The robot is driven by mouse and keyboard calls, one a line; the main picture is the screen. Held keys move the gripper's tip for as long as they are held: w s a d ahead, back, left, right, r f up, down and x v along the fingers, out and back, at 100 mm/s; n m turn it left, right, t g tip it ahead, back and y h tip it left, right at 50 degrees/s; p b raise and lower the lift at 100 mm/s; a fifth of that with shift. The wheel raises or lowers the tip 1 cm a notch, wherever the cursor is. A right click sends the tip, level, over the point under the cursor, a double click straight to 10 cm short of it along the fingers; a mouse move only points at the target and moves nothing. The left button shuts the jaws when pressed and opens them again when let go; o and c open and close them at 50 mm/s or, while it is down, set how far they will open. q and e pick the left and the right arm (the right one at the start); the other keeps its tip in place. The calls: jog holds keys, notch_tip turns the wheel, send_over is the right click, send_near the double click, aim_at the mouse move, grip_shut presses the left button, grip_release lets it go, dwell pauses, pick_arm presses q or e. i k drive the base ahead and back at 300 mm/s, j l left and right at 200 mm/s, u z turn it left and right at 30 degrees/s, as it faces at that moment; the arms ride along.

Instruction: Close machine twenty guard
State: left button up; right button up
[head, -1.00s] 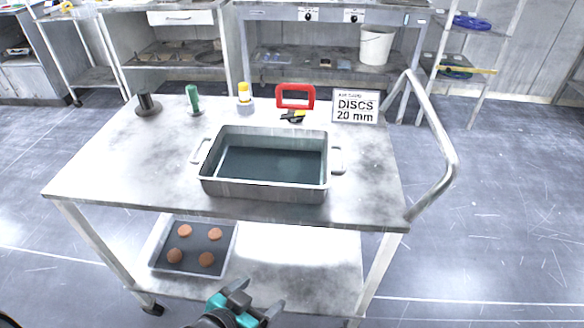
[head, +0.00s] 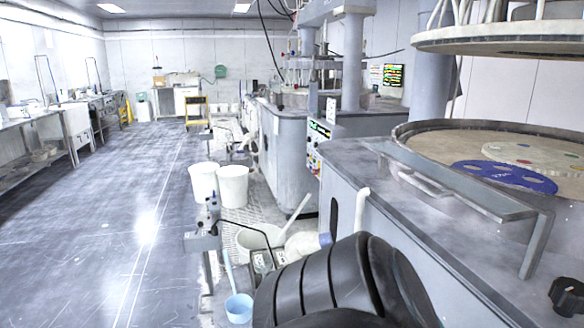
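A grey polishing machine (head: 400,215) fills the right side of the head view. Its round tan platen (head: 440,140) carries a blue disc carrier (head: 505,177) and a paler carrier (head: 520,150). A grey metal rail (head: 465,190), possibly the guard, runs along the near edge of the platen with a leg down to the machine top. I cannot tell whether it is open or closed, and no machine number is readable. A black ribbed part of my own arm covers the bottom middle. Neither gripper is in view.
The upper plate (head: 490,38) hangs above the platen. A black knob (head: 567,297) sits on the machine top. White buckets (head: 233,186), a basin (head: 258,238) and a blue scoop (head: 239,307) stand on the floor beside the machine. The aisle (head: 110,230) at left is clear.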

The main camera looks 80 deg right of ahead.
aim_at(481, 197)
jog(key=z, duration=2.95)
